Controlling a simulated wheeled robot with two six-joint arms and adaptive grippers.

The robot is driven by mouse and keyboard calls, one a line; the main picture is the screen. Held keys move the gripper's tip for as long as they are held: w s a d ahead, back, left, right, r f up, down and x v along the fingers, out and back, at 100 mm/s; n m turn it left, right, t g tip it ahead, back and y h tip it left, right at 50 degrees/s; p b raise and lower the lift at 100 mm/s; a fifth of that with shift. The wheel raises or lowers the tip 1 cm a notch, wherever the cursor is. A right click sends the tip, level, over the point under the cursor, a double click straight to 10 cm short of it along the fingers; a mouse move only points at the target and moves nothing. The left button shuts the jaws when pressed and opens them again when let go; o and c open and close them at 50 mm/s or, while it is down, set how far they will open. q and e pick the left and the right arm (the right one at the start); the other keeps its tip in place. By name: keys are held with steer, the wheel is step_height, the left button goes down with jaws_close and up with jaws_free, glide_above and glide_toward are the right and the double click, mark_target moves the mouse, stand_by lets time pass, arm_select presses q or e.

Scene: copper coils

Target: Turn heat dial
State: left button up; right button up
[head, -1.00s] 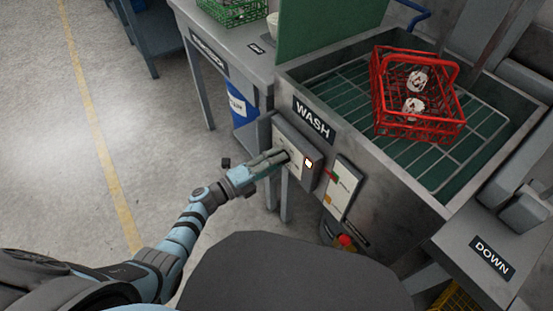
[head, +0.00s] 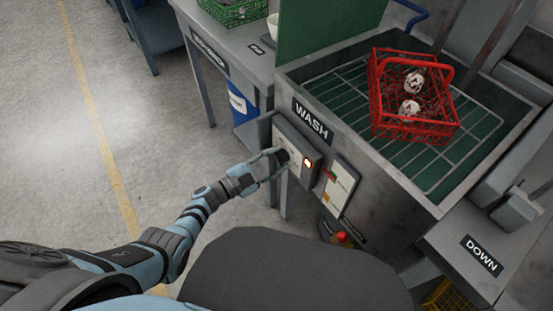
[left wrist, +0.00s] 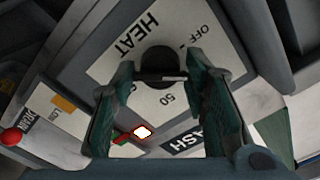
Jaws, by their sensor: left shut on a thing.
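The heat dial (left wrist: 158,62) is a dark round knob on a white plate marked HEAT, OFF and 50. It shows in the left wrist view and sits on the grey control box (head: 297,140) on the front of the WASH tank. My left gripper (left wrist: 160,78) is shut on the dial, one finger on each side of it. In the head view, my left gripper (head: 279,157) reaches the box from the left and largely covers the dial. A small lit lamp (head: 308,162) glows white with an orange rim beside the dial plate. My right gripper is not in view.
A red wire crate (head: 413,132) holding whitish, red-marked pieces stands on the rack in the WASH tank. A second panel (head: 341,187) with small coloured labels is right of the box, with a red button (head: 342,238) below. Open floor lies left.

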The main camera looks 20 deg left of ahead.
arm_select(q)
steer(key=shift+s+f+n+p, duration=0.1)
steer(key=shift+n+p, duration=0.15)
steer(key=shift+n, duration=1.7)
steer(key=shift+s+f+n+p, duration=0.1)
steer(key=shift+n+p, duration=0.15)
steer(key=shift+n, duration=1.7)
steer(key=o, duration=1)
steer(key=shift+o, duration=0.8)
steer(key=shift+r, duration=0.1)
steer(key=v, duration=1.2)
